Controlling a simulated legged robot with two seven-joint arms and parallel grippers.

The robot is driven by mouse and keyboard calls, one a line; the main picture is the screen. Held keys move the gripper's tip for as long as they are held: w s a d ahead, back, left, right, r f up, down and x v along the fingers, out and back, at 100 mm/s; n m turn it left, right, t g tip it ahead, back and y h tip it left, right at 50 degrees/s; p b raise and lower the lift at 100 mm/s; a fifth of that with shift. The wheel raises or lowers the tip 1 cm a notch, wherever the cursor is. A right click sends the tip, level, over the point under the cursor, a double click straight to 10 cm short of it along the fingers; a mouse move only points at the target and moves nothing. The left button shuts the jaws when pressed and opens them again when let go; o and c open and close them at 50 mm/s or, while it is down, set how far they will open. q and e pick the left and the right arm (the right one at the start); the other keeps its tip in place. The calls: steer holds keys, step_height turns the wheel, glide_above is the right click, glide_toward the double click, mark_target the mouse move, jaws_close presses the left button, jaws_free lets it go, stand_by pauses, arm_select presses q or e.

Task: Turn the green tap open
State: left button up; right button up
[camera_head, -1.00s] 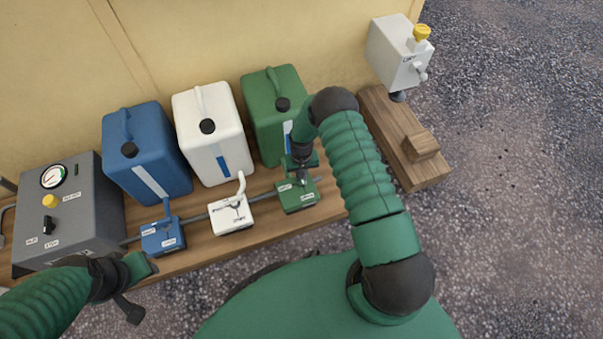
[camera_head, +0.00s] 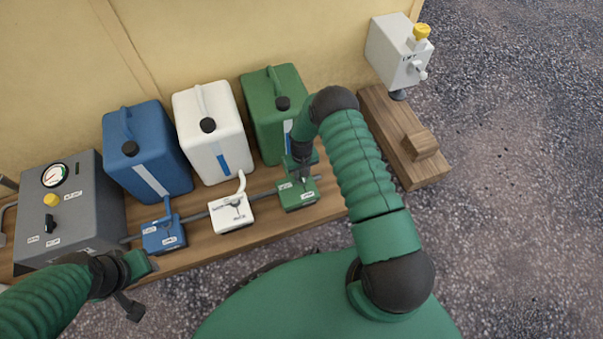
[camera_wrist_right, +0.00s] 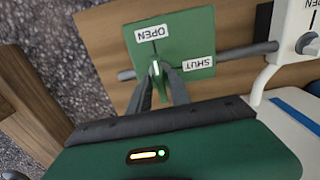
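The green tap (camera_head: 298,194) is a small green box on a grey pipe, in front of the green canister. In the right wrist view the green tap box (camera_wrist_right: 200,43) carries an OPEN label above and a SHUT label to the right. My right gripper (camera_wrist_right: 158,72) has its two fingertips close together on the tap's small handle, which is mostly hidden between them; its exact angle is hard to read. In the head view the right gripper (camera_head: 304,176) reaches down over the tap. My left gripper (camera_head: 140,285) is at the lower left, away from the tap; its fingers are unclear.
A white tap (camera_head: 231,214) and a blue tap (camera_head: 164,236) sit on the same pipe to the left. Behind stand blue (camera_head: 147,150), white (camera_head: 213,133) and green (camera_head: 277,105) canisters. A grey gauge box (camera_head: 70,215) is at left, a white box (camera_head: 392,55) at upper right.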

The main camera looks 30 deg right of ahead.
steer(key=shift+o, duration=0.5)
steer(key=shift+r+p, duration=0.3)
steer(key=shift+r, duration=0.1)
step_height(320, 180, up, 16)
steer(key=p, duration=0.7)
